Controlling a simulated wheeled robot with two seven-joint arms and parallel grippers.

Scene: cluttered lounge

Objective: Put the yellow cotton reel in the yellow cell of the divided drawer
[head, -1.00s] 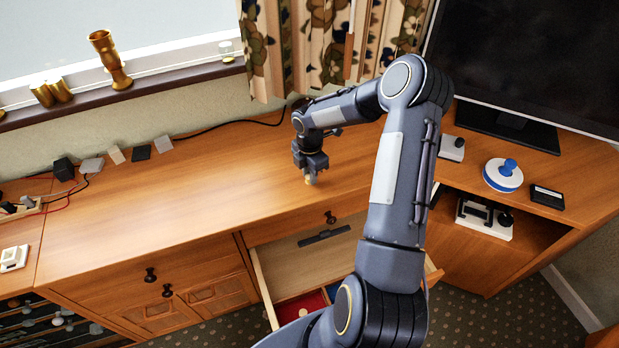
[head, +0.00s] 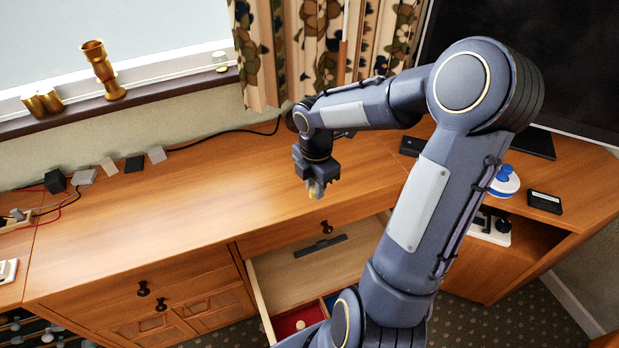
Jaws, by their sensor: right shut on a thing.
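My right gripper (head: 317,189) is shut on a small yellowish reel (head: 314,188), held above the front part of the wooden cabinet top. The fingers cover part of the reel. The divided drawer (head: 258,293) is pulled open below and in front of the gripper. Its red cell (head: 287,325) shows near the front, with a small pale round thing (head: 300,325) in it. A sliver of a blue cell (head: 331,300) shows beside my arm. The yellow cell is not visible; my right arm hides much of the drawer. My left gripper is not in view.
The cabinet top (head: 170,215) is broad and mostly clear. Several small blocks and a black cable lie along the wall. A dark flat bar (head: 320,246) lies in the drawer's back part. A blue-and-white round object (head: 505,181) and a black box (head: 545,201) are at the right.

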